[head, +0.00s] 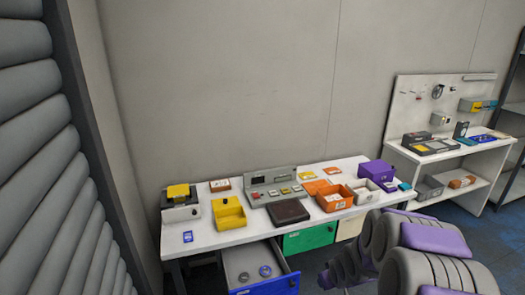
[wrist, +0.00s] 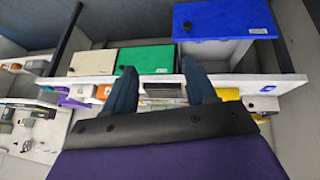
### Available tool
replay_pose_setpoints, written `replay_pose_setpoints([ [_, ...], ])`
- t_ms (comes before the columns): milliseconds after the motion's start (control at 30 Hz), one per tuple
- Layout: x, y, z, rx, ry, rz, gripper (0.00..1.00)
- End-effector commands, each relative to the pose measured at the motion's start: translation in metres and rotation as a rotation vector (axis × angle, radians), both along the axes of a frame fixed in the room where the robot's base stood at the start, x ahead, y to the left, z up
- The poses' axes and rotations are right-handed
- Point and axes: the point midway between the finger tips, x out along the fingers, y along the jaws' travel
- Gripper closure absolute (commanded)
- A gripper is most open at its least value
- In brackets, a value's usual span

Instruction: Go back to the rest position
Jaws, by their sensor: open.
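My gripper (wrist: 158,68) shows in the wrist view as two dark blue fingers spread apart, with nothing between them. The workbench lies beyond the fingers and appears upside down there, with its white edge (wrist: 225,79) crossing behind them. In the head view, my grey and purple arm fills the lower right, in front of the white workbench (head: 190,240). The fingers cannot be made out clearly in the head view.
The blue drawer (head: 268,286) is pulled out with small round items inside. The green drawer (head: 310,238) looks shut. Yellow (head: 229,213), orange (head: 334,198) and purple (head: 376,172) boxes stand on the bench. A second bench (head: 450,158) stands at right, a ribbed grey wall at left.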

Motion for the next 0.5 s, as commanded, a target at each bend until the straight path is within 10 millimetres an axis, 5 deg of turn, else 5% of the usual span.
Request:
replay_pose_setpoints([
  [500,-0.162,0.023,0.112,-0.022,0.311,-0.188,0.44],
])
